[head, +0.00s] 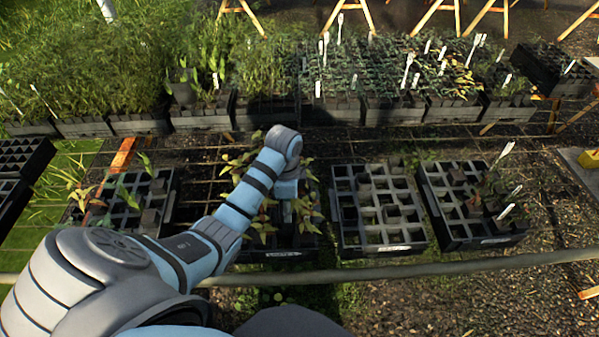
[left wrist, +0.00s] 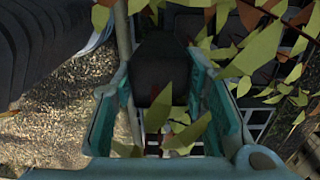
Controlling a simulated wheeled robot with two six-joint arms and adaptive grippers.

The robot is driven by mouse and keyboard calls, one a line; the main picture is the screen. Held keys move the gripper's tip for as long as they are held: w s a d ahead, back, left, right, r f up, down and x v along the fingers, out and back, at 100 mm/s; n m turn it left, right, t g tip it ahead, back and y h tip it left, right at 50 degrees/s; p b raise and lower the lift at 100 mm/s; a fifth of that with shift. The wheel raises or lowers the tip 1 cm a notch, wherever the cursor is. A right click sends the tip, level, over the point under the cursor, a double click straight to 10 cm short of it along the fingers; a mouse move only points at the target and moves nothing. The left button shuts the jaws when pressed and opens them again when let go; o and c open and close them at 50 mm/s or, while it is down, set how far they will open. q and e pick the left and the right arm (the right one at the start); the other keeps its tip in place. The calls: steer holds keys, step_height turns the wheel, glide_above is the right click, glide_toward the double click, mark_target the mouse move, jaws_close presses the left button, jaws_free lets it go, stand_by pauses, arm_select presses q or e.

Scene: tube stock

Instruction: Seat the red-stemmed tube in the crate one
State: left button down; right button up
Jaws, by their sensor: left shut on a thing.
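My left gripper (head: 287,208) is low over the second crate from the left (head: 283,254), among leafy seedlings. In the left wrist view its teal fingers (left wrist: 165,125) stand on both sides of a dark square tube (left wrist: 155,65), shut on it. A little red and some yellow-green leaves (left wrist: 187,130) show at this tube, so it looks like the red-stemmed one. Its lower end is hidden, so I cannot tell whether it is seated or lifted. The crate labels are too small to read. My right gripper is not in view.
A crate with a few seedlings (head: 117,224) stands at the left. A grey crate with many empty cells (head: 388,248) and a dark crate with white tags (head: 487,242) stand to the right. A rail (head: 440,268) runs in front. Dense planted trays (head: 335,118) line the back.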

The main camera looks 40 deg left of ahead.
arm_select(q)
steer(key=shift+w+f, duration=0.15)
steer(key=shift+s+d+f, duration=0.1)
steer(key=shift+s+d, duration=0.05)
steer(key=shift+s, duration=0.05)
steer(key=s, duration=0.5)
steer(key=w+f, duration=0.2)
steer(key=w, duration=0.1)
steer(key=shift+w+f, duration=0.25)
steer(key=shift+w, duration=0.05)
steer(key=shift+s, duration=0.1)
steer(key=shift+s+a+r, duration=0.25)
steer(key=shift+s+r, duration=0.3)
steer(key=shift+s, duration=0.35)
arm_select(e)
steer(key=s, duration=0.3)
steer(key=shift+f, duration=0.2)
arm_select(q)
steer(key=shift+s, duration=0.1)
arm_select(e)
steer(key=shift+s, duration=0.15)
